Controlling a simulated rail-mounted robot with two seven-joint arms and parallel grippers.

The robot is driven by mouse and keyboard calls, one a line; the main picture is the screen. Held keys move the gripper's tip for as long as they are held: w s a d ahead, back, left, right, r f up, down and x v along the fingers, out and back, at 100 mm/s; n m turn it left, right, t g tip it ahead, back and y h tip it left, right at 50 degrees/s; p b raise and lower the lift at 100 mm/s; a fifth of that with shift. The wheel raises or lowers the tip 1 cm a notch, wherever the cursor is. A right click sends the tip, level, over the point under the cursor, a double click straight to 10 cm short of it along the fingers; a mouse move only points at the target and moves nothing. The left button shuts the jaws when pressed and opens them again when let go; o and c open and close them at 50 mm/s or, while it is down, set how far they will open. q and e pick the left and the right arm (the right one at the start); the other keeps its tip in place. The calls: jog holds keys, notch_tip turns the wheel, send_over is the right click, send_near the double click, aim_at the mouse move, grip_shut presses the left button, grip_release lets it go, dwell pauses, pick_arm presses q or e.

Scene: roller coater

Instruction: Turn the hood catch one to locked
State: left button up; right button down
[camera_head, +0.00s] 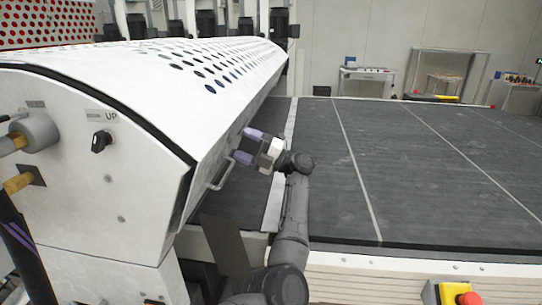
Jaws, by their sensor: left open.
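The white perforated hood (150,85) of the roller coater fills the left side and appears lowered. A bar handle (219,174) sits on its lower right edge. I cannot tell for sure which part is hood catch one. A small round fitting (108,178) and a black knob (101,141) beside an "UP" label are on the end panel.
A wide dark conveyor bed (420,170) with pale seams extends to the right. A yellow box with a red button (470,298) is at the lower right. Workbenches (366,75) stand far back.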

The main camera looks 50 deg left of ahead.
pick_arm(q)
jog(key=v, duration=1.1)
jog(key=shift+w, duration=0.15)
jog(key=shift+d, duration=0.15)
